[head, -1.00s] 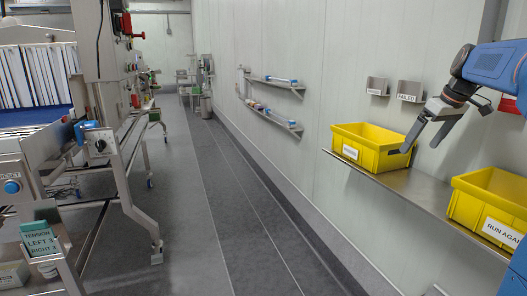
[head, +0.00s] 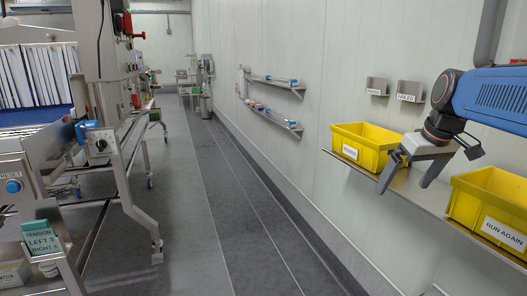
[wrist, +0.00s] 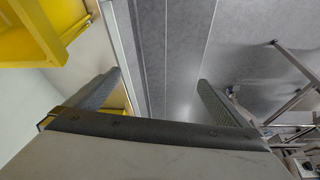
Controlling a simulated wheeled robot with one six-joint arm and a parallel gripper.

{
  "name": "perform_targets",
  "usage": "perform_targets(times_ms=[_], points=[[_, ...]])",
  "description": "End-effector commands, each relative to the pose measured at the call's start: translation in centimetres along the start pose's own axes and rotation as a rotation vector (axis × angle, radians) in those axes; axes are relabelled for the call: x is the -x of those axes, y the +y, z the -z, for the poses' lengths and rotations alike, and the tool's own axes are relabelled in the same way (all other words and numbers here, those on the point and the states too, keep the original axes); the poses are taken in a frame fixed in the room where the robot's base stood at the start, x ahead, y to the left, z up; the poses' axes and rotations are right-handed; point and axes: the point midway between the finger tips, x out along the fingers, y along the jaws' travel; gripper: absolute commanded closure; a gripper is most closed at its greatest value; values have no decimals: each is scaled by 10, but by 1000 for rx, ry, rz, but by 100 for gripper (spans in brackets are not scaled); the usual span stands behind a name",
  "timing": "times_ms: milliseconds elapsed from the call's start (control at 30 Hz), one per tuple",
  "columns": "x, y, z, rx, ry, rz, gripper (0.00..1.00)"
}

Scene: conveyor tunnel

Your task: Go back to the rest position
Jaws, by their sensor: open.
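My gripper (head: 404,178) is at the right in the head view, in front of the wall shelf and between the two yellow bins. Its fingers are spread and nothing is between them. In the wrist view my gripper (wrist: 160,98) shows both dark fingers apart, with grey floor between and beyond them. My blue arm reaches in from the right edge of the head view.
A yellow bin (head: 372,157) and a yellow "RUN AGAIN" bin (head: 474,212) sit on the metal shelf (head: 422,192). Two small holders (head: 409,90) hang above. A conveyor machine (head: 35,150) stands at left. The grey aisle floor (head: 215,200) is clear.

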Motion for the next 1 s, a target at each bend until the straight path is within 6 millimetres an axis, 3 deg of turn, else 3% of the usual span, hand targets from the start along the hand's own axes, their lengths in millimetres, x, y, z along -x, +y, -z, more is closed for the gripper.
perform_targets(times_ms=[100, 300, 600, 800, 1000], points=[[-9, -30, -41, -26, 1, -13, 0], [-30, -68, -108, -76, 9, -37, 0], [-73, -105, -206, -140, 33, -61, 0], [-91, -114, -240, -163, 44, -68, 0], [-94, -115, -246, -168, 45, -69, 0]])
